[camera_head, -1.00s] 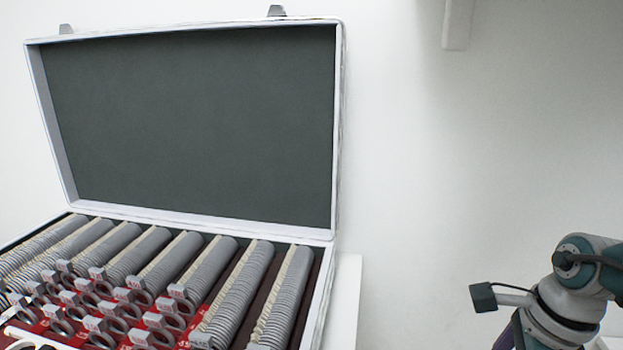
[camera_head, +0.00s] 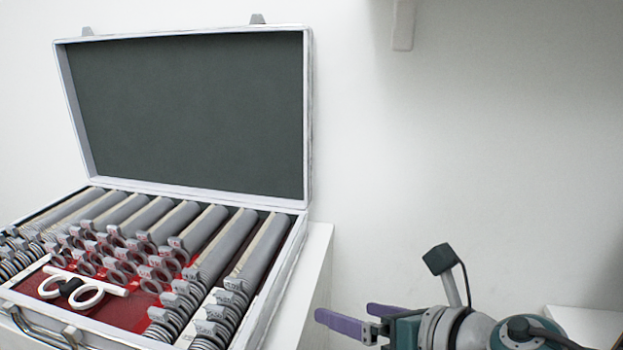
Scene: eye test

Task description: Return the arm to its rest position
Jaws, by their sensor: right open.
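My right arm comes in from the lower right. Its gripper (camera_head: 345,312) shows two purple fingers spread apart, with nothing seen between them. It is to the right of the open lens case (camera_head: 268,306), apart from the lenses. My left gripper is not in view.
The case holds rows of grey-rimmed lenses (camera_head: 195,220) and a white trial frame (camera_head: 92,279) on red lining. Its dark-lined lid (camera_head: 190,115) stands up. The case rests on a white table (camera_head: 318,255). A white surface (camera_head: 590,325) lies at the lower right. A bracket (camera_head: 403,25) hangs above.

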